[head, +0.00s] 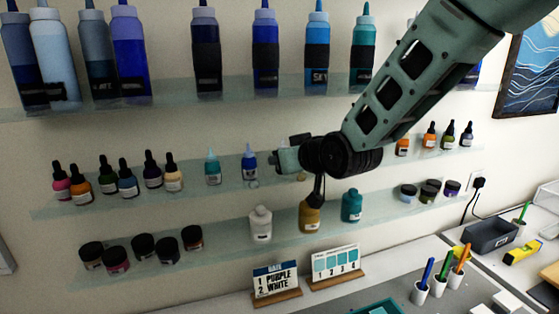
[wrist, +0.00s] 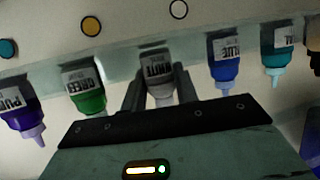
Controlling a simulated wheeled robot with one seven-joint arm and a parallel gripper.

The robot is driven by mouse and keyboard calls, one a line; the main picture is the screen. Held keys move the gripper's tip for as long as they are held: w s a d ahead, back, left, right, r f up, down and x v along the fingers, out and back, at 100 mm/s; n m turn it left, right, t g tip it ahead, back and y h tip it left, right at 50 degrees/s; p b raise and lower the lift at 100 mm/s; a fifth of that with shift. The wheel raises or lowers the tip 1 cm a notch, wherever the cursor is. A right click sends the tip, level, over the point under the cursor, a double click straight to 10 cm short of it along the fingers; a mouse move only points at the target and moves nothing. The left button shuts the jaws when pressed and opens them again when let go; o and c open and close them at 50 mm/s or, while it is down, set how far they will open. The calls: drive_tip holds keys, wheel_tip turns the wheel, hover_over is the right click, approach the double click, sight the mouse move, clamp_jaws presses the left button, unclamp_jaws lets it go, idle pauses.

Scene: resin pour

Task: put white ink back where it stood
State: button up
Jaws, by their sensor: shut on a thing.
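The white ink (wrist: 159,75) is a small white bottle with a dark-lettered label. It appears upside down in the wrist view, between the two fingers of my gripper (wrist: 160,92), which is shut on it. It is in line with its neighbours in the row, between the green bottle (wrist: 84,88) and the blue bottle (wrist: 224,58). I cannot tell whether its base touches the shelf. In the head view my gripper (head: 287,158) is at the middle shelf (head: 230,183), just right of the blue bottle (head: 249,164), and the white ink is mostly hidden there.
A teal bottle (head: 213,168) stands left of the blue one, and a purple bottle (wrist: 22,112) stands beyond the green. White (head: 260,224), yellow (head: 310,216) and teal (head: 351,206) bottles stand on the shelf below. Large bottles fill the shelf above. A card (head: 275,283) reads purple, white.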

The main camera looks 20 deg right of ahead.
drive_tip(key=shift+w, duration=0.1)
drive_tip(key=shift+f, duration=0.2)
drive_tip(key=o, duration=0.9)
drive_tip(key=shift+o, duration=0.2)
drive_tip(key=shift+r, duration=0.1)
drive_tip(key=shift+r, duration=0.25)
drive_tip(key=b+v, duration=0.3)
drive_tip(key=v, duration=0.9)
drive_tip(key=shift+f, duration=0.15)
